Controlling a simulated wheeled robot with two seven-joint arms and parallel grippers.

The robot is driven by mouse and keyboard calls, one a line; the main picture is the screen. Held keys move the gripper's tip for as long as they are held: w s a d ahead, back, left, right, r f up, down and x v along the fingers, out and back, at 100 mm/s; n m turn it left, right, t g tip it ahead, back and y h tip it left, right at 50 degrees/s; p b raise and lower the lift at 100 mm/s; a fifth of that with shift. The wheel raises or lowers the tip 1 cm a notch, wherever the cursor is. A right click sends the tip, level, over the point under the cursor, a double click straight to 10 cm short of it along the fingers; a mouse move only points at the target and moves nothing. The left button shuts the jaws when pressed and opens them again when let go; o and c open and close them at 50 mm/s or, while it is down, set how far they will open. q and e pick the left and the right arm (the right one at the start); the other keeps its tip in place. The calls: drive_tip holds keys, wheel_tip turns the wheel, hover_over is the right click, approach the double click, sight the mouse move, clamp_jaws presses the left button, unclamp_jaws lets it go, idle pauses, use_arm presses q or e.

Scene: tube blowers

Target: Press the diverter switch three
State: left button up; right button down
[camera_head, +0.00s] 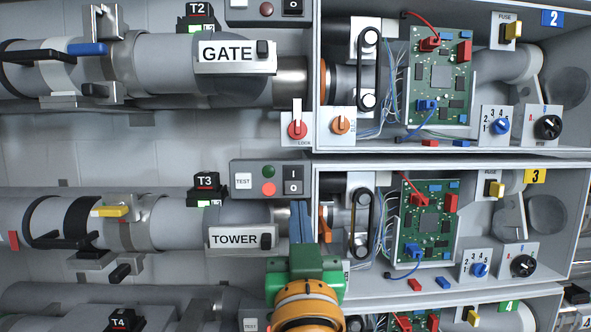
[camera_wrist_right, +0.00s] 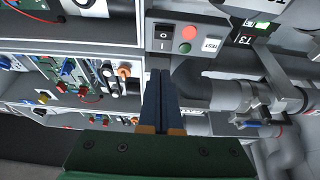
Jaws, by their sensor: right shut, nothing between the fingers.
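In row three, marked by a yellow number plate (camera_head: 535,176), a white plate reading TOWER (camera_head: 234,239) carries a black rocker switch (camera_head: 266,241). Which part is the diverter switch is not labelled. Above it is a grey panel (camera_head: 271,166) with a TEST button, red and green buttons and a black I/O switch (camera_head: 293,180), which also shows in the right wrist view (camera_wrist_right: 163,37). My right gripper (camera_head: 300,207) is shut and empty. Its blue fingertips (camera_wrist_right: 160,74) are just below the I/O switch in the head view; contact cannot be told. My left gripper is not in view.
Right of the fingers is an open box with an orange lever (camera_head: 325,224), a belt, wires and a green circuit board (camera_head: 428,222). A grey pipe with a yellow-handled clamp (camera_head: 110,211) lies left. Row two, with the GATE plate (camera_head: 228,54), is above.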

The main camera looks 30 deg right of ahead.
sight(295, 182)
drive_tip(key=w+d+p, duration=0.1)
drive_tip(key=w, duration=0.1)
drive_tip(key=w+d, duration=0.2)
drive_tip(key=w, duration=0.1)
drive_tip(key=w+d+p, duration=0.1)
drive_tip(key=w, duration=0.1)
drive_tip(key=shift+w+d+r+p, duration=0.15)
drive_tip(key=shift+d+r+p, duration=0.1)
drive_tip(key=shift+p, duration=0.05)
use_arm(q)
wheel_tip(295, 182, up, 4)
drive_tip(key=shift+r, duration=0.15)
use_arm(e)
drive_tip(key=shift+a, duration=0.1)
